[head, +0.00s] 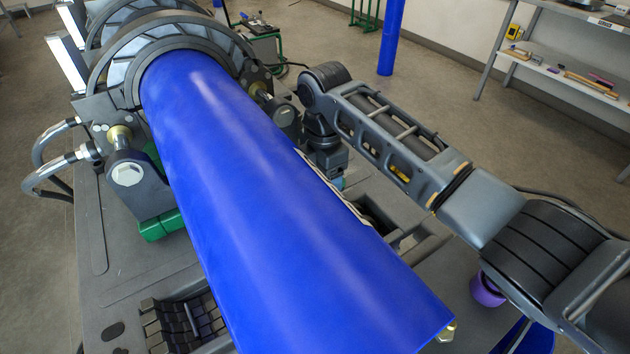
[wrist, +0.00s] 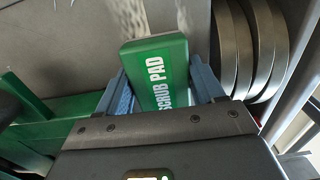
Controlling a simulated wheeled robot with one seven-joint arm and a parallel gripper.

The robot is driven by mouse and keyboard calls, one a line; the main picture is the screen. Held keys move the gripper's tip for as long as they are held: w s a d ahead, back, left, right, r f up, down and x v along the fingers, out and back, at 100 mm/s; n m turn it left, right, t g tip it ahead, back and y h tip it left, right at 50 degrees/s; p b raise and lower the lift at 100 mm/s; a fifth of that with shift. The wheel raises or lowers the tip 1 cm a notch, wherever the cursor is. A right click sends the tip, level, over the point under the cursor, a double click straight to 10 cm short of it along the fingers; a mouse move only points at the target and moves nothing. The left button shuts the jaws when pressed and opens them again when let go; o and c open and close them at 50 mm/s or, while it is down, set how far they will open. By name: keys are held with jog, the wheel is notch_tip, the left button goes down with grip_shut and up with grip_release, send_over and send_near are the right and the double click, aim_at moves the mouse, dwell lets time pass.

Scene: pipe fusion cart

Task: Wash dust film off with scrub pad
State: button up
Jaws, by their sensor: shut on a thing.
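A large blue pipe (head: 270,210) runs from the clamp ring at the back toward the front of the cart. Faint paler, hazy patches show on its upper surface near the ring; I cannot tell whether they are dust film or sheen. My gripper (wrist: 162,84) is shut on a green scrub pad (wrist: 153,55), its white "SCRUB PAD" lettering facing the wrist camera. In the head view my arm reaches from the right, and its wrist end points down beside the pipe's right side. The pad is hidden or too small to make out there, so contact with the pipe cannot be told.
A grey clamp ring (head: 122,52) grips the pipe's far end. Grey hoses (head: 50,168) and green blocks (head: 158,226) lie to its left. A purple cup-like thing (head: 487,290) stands at the right. A shelf (head: 570,80) with small items is at the back right.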

aim_at(354, 175)
jog(key=shift+w+d+f+b, duration=0.1)
jog(key=shift+w+d, duration=0.3)
jog(key=shift+d, duration=0.25)
jog(key=shift+w+d+b, duration=0.15)
jog(key=shift+w+d, duration=0.3)
jog(key=shift+d, duration=0.15)
jog(key=shift+w+d+f+b, duration=0.1)
jog(key=shift+w+d, duration=0.3)
jog(key=shift+d, duration=0.25)
jog(key=shift+w+d+r+b, duration=0.1)
jog(key=shift+w+d+b, duration=0.25)
jog(key=shift+w+d, duration=0.45)
jog(key=shift+w+d+b, duration=0.35)
jog(key=shift+w+d, duration=0.15)
jog(key=shift+d, duration=0.55)
jog(key=shift+w+d+r+b, duration=0.1)
jog(key=shift+w+d+b, duration=0.25)
jog(key=shift+w+d, duration=0.45)
jog(key=shift+s+a+r+p, duration=0.1)
jog(key=shift+s+a+p, duration=0.9)
jog(key=shift+p, duration=0.4)
jog(key=shift+s+a+f+p, duration=0.15)
jog(key=shift+s+a+p, duration=0.45)
jog(key=shift+a, duration=0.25)
jog(key=shift+s+a+f+p, duration=0.1)
jog(key=shift+s+a+p, duration=0.45)
jog(key=shift+a, duration=0.3)
